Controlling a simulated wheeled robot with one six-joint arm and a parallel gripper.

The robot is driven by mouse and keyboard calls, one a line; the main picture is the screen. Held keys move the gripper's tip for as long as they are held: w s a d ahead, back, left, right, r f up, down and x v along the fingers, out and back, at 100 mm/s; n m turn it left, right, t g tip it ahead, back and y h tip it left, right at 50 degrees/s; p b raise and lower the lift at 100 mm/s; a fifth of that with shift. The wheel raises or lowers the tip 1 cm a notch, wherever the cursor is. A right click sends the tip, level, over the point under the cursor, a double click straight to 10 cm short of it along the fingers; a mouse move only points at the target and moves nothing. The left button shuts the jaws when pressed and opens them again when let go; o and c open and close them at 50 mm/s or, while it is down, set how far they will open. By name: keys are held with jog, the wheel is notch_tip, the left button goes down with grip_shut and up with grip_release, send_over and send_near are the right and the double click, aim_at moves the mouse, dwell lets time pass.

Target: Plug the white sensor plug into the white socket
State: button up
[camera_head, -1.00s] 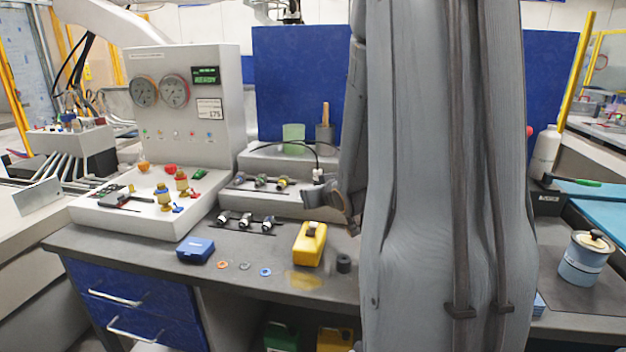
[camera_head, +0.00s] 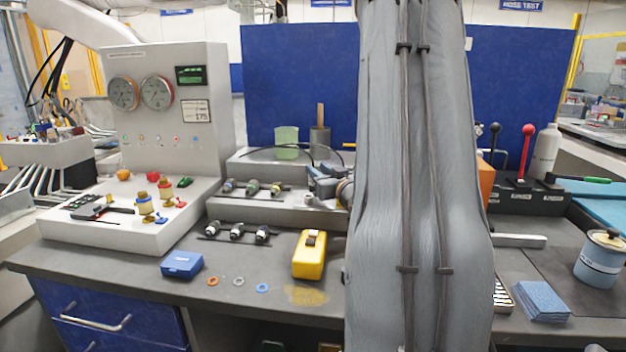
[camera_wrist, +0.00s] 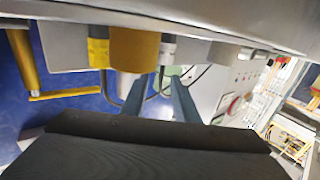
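My gripper (camera_head: 322,182) is low over the right end of the stepped grey block (camera_head: 290,204), partly hidden by my arm in the head view. In the wrist view its two blue-grey fingers (camera_wrist: 160,82) stand apart with a gap between them. A dark cable (camera_head: 318,148) arches down toward the gripper and also shows near the fingers in the wrist view. I cannot make out the white sensor plug for certain; it is hidden around the gripper. Sockets or connectors with blue, green and yellow rings (camera_head: 251,188) sit along the block.
Several dark-and-white connectors (camera_head: 237,231) lie in front of the block. A gauge panel (camera_head: 168,100) stands left. A yellow device (camera_head: 310,256) and blue box (camera_head: 182,265) sit in front. A green cup (camera_head: 287,142) stands behind. My arm hides the bench's middle right.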

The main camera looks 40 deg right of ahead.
jog(key=shift+x, duration=0.75)
grip_shut()
jog(key=shift+r, duration=0.15)
